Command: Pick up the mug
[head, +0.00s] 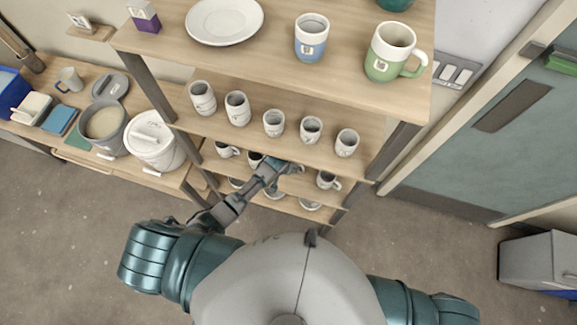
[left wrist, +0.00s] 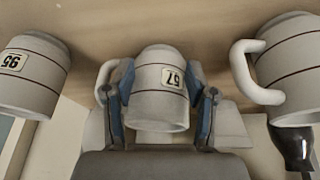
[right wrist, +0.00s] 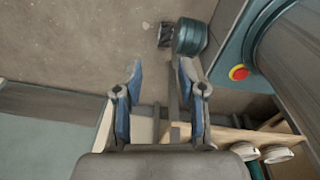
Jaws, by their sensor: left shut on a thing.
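In the left wrist view, a white mug (left wrist: 160,100) with dark bands and a numbered label sits between the fingers of my left gripper (left wrist: 162,92). The blue-padded fingers are shut on its sides. The mug's handle shows at the left, beside one finger. In the head view my left gripper (head: 284,167) reaches into a lower shelf level, and the gripper and shelf largely hide the held mug. My right gripper (right wrist: 162,80) is open and empty, with its fingers apart over the floor.
Another banded mug (left wrist: 290,70) is close on the right and one (left wrist: 30,75) on the left. A shelf board (head: 250,128) above holds several cups. The top board carries a plate (head: 225,20), a blue mug (head: 311,40) and a green mug (head: 388,55). Buckets (head: 153,140) stand left.

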